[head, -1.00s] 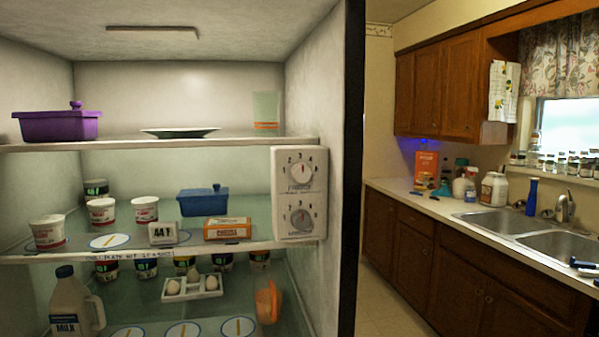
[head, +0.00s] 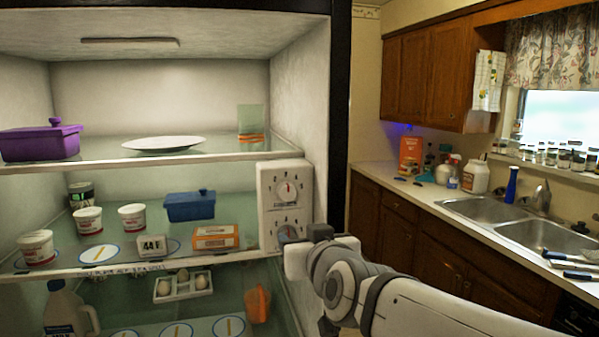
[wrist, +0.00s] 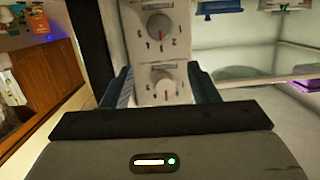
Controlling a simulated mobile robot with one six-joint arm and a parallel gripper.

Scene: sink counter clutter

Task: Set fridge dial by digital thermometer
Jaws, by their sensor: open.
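The fridge's white control box (head: 265,225) stands at the right end of the shelves. Its upper dial (head: 287,192) has a red mark pointing roughly up; the lower dial (head: 287,230) is partly hidden by my gripper (head: 292,240). The wrist view is upside down: the lower dial (wrist: 159,27) shows at the top, and the upper dial (wrist: 163,84) lies between my fingers in the picture. My gripper (wrist: 163,92) is open and empty; contact is not visible. The digital thermometer (head: 152,246), a small white display seeming to read 44, stands on the middle shelf.
An orange carton (head: 215,237), a blue dish (head: 190,206) and white cups (head: 132,217) share the middle shelf. Above are a purple dish (head: 40,143) and a plate (head: 163,144). The dark fridge edge (head: 340,120) stands right of the box.

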